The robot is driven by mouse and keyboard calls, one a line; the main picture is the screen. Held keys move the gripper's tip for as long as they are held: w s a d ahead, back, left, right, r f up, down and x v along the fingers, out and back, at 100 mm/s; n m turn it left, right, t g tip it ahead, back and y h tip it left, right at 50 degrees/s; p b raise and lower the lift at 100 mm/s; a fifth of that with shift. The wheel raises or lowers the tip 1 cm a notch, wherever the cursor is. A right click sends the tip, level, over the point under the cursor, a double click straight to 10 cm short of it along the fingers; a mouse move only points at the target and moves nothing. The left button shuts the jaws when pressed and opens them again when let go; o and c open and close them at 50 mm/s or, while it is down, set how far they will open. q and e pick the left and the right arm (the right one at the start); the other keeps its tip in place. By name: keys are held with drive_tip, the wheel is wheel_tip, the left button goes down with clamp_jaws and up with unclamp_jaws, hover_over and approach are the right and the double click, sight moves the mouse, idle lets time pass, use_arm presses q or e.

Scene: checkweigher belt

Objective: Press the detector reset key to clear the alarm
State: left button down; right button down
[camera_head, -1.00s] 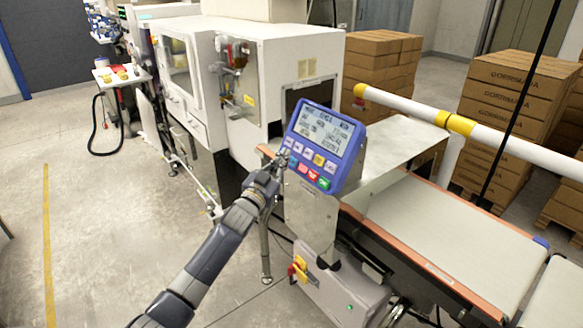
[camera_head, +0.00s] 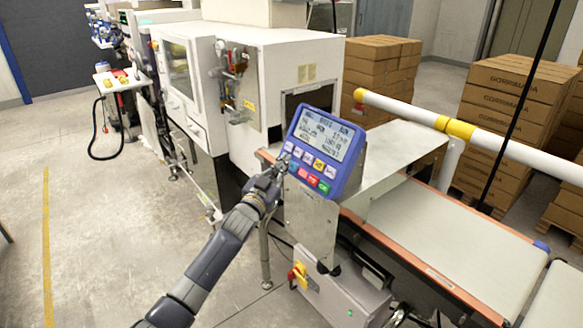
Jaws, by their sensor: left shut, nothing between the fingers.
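The blue detector panel (camera_head: 325,150) stands tilted on a metal housing beside the belt. It has a lit screen (camera_head: 322,135) with dark text too small to read. Below the screen is a row of pale keys with one yellow key (camera_head: 318,165), and a lower row with red keys and a green key (camera_head: 323,187). I cannot tell which is the reset key. My left gripper (camera_head: 281,163) is shut and empty at the panel's left edge, close to the leftmost keys. I cannot tell whether it touches a key. My right gripper is not in view.
A conveyor belt (camera_head: 445,225) runs to the lower right. A white and yellow bar (camera_head: 480,138) crosses above it. A white machine (camera_head: 270,60) stands behind the panel. A red and yellow switch (camera_head: 298,275) sits low on a grey box. Stacked cartons (camera_head: 515,110) stand at right.

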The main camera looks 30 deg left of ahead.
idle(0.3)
use_arm(q)
drive_tip(key=shift+w+d+f+b, duration=0.1)
drive_tip(key=shift+w+f+b, duration=0.1)
drive_tip(key=shift+w+b, duration=0.1)
drive_tip(key=shift+w, duration=0.1)
drive_tip(key=shift+w+d+f, duration=0.15)
drive_tip(key=shift+w, duration=0.1)
idle(0.7)
drive_tip(key=shift+s+r, duration=0.3)
drive_tip(key=shift+s+a+r+p, duration=0.1)
drive_tip(key=shift+s+a+p, duration=0.25)
drive_tip(key=shift+p, duration=0.1)
drive_tip(key=shift+d, duration=0.1)
